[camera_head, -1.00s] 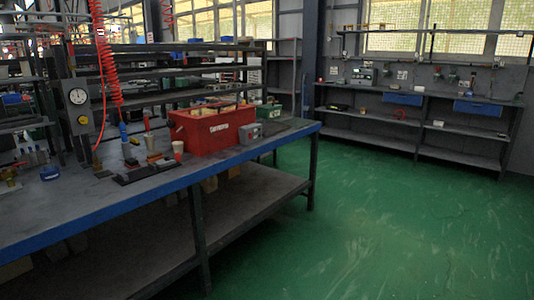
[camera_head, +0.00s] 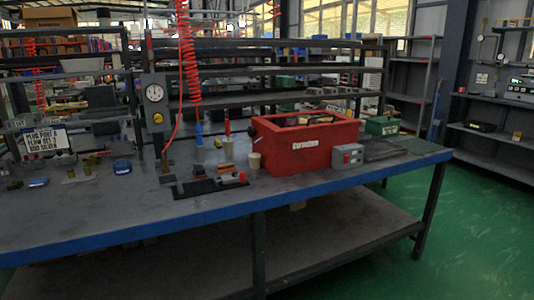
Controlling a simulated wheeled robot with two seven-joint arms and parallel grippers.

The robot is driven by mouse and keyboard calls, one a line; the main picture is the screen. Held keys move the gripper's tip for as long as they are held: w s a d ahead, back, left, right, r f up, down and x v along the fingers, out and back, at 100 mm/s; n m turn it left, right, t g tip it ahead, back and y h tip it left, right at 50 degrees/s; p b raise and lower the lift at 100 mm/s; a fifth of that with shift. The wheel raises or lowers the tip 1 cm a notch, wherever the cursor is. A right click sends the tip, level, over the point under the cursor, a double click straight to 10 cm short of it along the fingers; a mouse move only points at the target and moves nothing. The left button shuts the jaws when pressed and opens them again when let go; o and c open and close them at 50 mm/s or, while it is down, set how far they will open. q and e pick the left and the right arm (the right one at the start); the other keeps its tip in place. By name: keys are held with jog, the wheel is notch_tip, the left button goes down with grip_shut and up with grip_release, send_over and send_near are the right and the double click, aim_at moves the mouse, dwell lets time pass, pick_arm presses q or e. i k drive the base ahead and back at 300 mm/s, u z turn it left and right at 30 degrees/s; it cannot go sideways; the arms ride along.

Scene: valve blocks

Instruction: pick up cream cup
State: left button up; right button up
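A small cream cup (camera_head: 254,161) stands upright on the grey workbench (camera_head: 120,212), just left of the red crate (camera_head: 300,151). It is small in the head view and looks free on its left side. A black strip-like tray (camera_head: 209,189) with small parts lies in front and to the left of it. Neither of my grippers shows in the head view.
A grey box (camera_head: 347,156) sits right of the crate. A sign (camera_head: 46,142) is at left. Green floor (camera_head: 436,235) is open at right.

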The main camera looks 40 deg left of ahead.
aim_at(255, 159)
jog(key=u, duration=0.6)
jog(key=i, duration=1.45)
jog(key=u, duration=1.1)
